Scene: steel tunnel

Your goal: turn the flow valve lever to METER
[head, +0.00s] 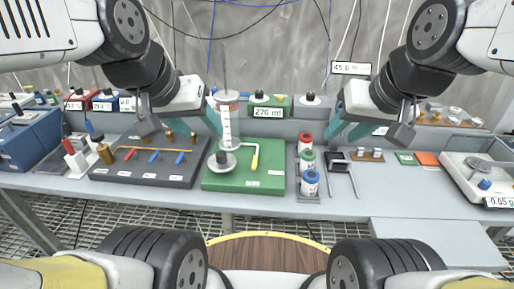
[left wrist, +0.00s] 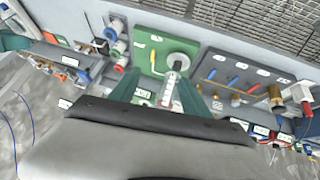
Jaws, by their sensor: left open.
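The flow valve lever (head: 255,158) is a thin yellow handle on a green board (head: 215,182). It points toward the front of the board and also shows in the left wrist view (left wrist: 153,58). White labels on the board are too small to read. My left gripper (head: 211,119) is open above the back of the board. In the left wrist view, its teal fingers (left wrist: 159,80) appear either side of the column.
A scale (head: 482,172) is far right. The front middle of the bench is clear.

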